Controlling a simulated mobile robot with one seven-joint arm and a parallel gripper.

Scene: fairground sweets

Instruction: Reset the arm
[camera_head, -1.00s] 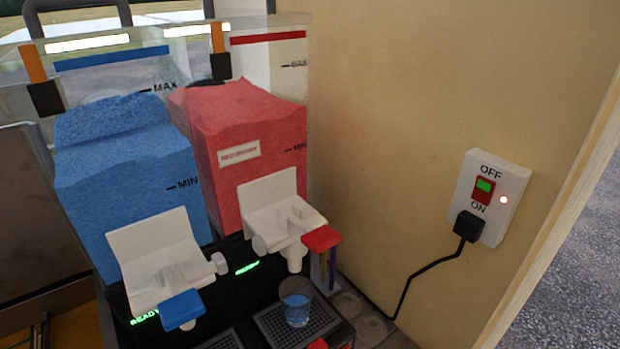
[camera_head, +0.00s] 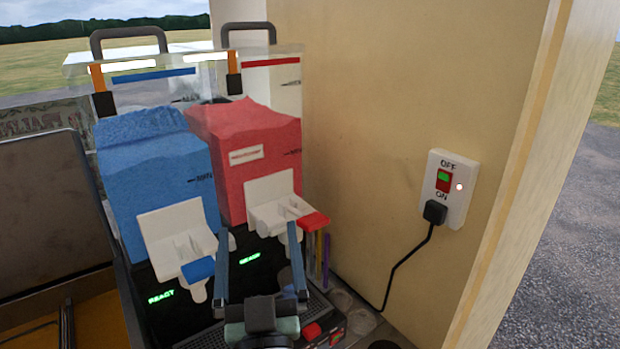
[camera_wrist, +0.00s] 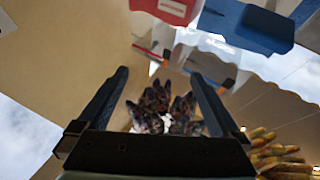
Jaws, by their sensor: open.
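My gripper (camera_head: 258,229) is in the lower middle of the head view, in front of the slush machine. Its two fingers point up and stand wide apart, with nothing held between them. In the wrist view my gripper (camera_wrist: 158,74) also shows open and empty. The blue slush tank (camera_head: 158,180) and the red slush tank (camera_head: 262,140) stand behind it, each with a white tap. The drip tray area is partly hidden by my gripper, and I see no cup there now.
A wall switch (camera_head: 447,188) with a plugged-in black cable is on the beige wall (camera_head: 370,120) to the right. A dark open-lidded box (camera_head: 55,220) stands at the left. Dark petal-like shapes (camera_wrist: 160,105) and yellowish sticks (camera_wrist: 280,160) show in the wrist view.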

